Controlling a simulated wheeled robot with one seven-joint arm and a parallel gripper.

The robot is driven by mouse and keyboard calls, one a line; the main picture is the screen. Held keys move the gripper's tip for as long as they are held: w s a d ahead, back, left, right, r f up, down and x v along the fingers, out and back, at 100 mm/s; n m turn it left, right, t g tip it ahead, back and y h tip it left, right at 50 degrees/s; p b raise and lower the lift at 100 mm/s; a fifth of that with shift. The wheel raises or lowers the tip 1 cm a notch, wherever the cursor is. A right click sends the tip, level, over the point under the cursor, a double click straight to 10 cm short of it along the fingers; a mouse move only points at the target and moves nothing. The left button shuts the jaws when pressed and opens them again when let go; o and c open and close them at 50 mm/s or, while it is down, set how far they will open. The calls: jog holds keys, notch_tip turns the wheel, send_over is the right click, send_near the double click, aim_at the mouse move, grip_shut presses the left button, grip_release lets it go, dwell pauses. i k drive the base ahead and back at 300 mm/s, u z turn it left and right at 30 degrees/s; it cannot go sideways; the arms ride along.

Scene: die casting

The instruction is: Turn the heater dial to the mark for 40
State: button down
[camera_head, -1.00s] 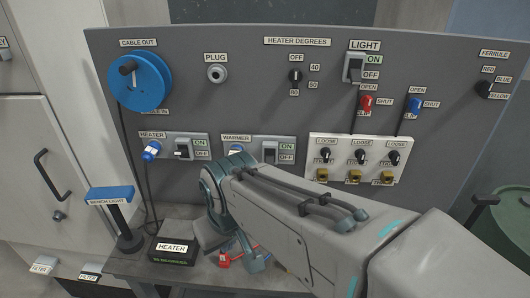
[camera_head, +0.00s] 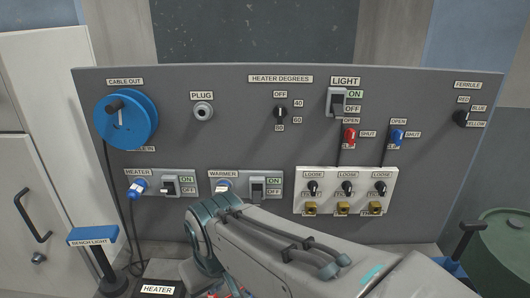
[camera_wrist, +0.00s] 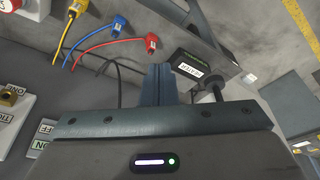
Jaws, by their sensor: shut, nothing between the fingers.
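The heater dial (camera_head: 280,112) is a small black knob on the grey panel, under the HEATER DEGREES label (camera_head: 280,78). Its marks are OFF above, 40 (camera_head: 298,103) at upper right, 60 at lower right and 80 below. Its pointer is too small to read surely. My arm reaches in from the lower right, and its bend is below the dial, well apart from it. My gripper (camera_wrist: 158,80) shows in the wrist view with its fingers together and empty. The dial is not in the wrist view, and the fingers are hidden in the head view.
The panel also bears a blue cable reel (camera_head: 126,119), a plug socket (camera_head: 203,111), a light switch (camera_head: 336,102), red and blue valves, and heater and warmer switches. A bench light (camera_head: 93,238) stands at lower left. A green drum (camera_head: 505,245) is at right.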

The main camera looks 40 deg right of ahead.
aim_at(279, 112)
jog(key=k, duration=1.25)
jog(key=z, duration=0.85)
jog(key=i, duration=1.2)
jog(key=u, duration=0.35)
